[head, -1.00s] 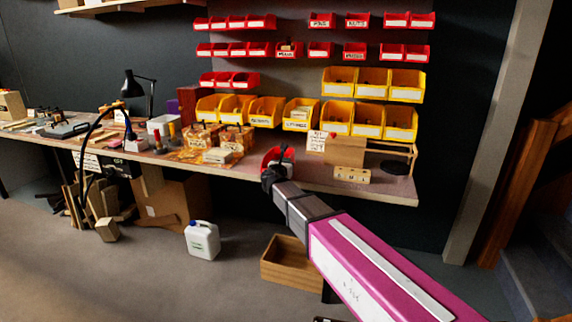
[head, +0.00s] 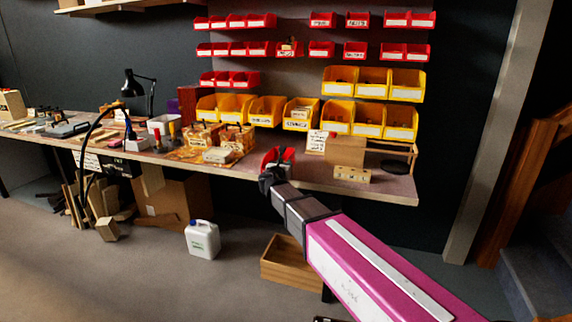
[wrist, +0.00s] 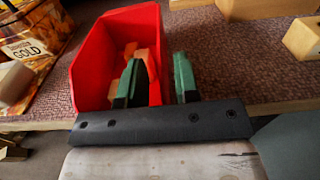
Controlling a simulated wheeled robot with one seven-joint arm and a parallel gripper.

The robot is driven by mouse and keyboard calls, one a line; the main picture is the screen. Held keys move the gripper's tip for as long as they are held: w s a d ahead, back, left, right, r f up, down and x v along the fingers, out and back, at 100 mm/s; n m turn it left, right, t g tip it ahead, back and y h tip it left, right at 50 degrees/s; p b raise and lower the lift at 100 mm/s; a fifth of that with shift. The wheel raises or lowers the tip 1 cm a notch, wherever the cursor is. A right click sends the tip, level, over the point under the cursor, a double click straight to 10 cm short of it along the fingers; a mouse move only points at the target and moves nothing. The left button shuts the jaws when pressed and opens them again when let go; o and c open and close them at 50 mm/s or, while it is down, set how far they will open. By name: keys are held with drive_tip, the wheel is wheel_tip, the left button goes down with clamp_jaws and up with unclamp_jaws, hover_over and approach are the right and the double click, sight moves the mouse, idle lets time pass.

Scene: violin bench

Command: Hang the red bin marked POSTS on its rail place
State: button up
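A red bin (wrist: 88,72) stands on the bench top near its front edge, with light orange pieces inside. It also shows in the head view (head: 288,154), partly behind my gripper. No POSTS marking can be read on it. My gripper (wrist: 158,62) has its green-padded fingers on either side of the bin's right wall, one inside and one outside. A gap shows between the wall and the outer finger, so it looks open. Red bins hang in rows on the back panel, with bare stretches in the upper row (head: 292,19) and middle row (head: 371,50); which is the place for POSTS cannot be told.
Yellow bins (head: 266,111) line the back of the bench. A wooden block (head: 345,151) and a small card (head: 317,141) stand right of the red bin. Cartons (head: 203,135) stand to its left. A wooden crate (head: 287,264) and white canister (head: 203,240) are on the floor.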

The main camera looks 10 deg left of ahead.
drive_tip(key=s, duration=0.9)
drive_tip(key=shift+s+a, duration=0.35)
drive_tip(key=d+f+m+g+h, duration=0.25)
drive_tip(key=d+f+m, duration=0.25)
drive_tip(key=d, duration=0.4)
drive_tip(key=w+d+f+m+g+h, duration=0.1)
drive_tip(key=d+f+m+g, duration=0.25)
drive_tip(key=d+m, duration=0.4)
drive_tip(key=d+f+m+g+h, duration=0.1)
drive_tip(key=d+f+m+g, duration=0.3)
drive_tip(key=d, duration=0.7)
drive_tip(key=s+d+f+m+g+y, duration=0.2)
drive_tip(key=s+d+f+m+g, duration=0.2)
drive_tip(key=d+m, duration=0.5)
drive_tip(key=s+d+f+m+g+y, duration=0.3)
drive_tip(key=s+d+f+m, duration=0.5)
drive_tip(key=s+m, duration=0.1)
drive_tip(key=shift+s+d+f+g+y, duration=0.35)
drive_tip(key=shift+s+d+f+g, duration=0.05)
drive_tip(key=shift+m, duration=0.25)
